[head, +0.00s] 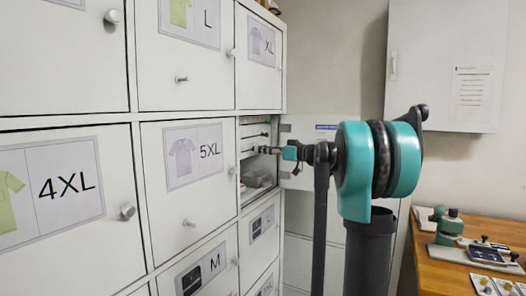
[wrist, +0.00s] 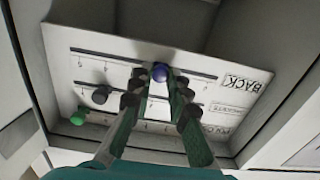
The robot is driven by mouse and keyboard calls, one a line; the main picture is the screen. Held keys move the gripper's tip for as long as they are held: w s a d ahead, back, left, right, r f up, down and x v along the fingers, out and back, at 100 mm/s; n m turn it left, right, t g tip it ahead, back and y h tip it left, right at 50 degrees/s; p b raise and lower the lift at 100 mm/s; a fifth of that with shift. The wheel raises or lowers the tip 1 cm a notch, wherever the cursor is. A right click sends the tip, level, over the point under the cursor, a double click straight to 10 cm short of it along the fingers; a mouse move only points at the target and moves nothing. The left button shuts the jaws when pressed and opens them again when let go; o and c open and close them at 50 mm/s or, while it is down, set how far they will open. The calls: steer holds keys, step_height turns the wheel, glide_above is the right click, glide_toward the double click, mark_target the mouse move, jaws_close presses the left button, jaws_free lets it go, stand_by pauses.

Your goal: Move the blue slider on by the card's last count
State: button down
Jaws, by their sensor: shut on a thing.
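The blue slider (wrist: 160,72) is a round knob at the upper of several slots on a white panel (wrist: 90,45) in the wrist view. My gripper (wrist: 160,80) is shut on it, one finger on each side. A black knob (wrist: 100,95) and a green knob (wrist: 78,117) sit to the lower left, at the lower slots. In the head view my gripper (head: 290,151) reaches into the open compartment; the knob is too small to tell there. Which paper is the card, and its counts, I cannot read.
Closed locker doors with size labels, such as the 5XL door (head: 190,200), stand left of the open compartment. An open door (head: 300,130) is right of it. A notice (head: 470,95) hangs on a wall cabinet. A wooden bench (head: 445,245) holds small devices at right.

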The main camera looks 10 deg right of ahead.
steer(key=w+d, duration=0.4)
steer(key=w, duration=0.1)
steer(key=shift+w+d, duration=0.15)
steer(key=shift+w, duration=0.25)
steer(key=c, duration=1.4)
jaws_free()
steer(key=shift+c, duration=0.2)
steer(key=shift+d, duration=0.1)
steer(key=v, duration=1.2)
steer(key=shift+f, duration=0.1)
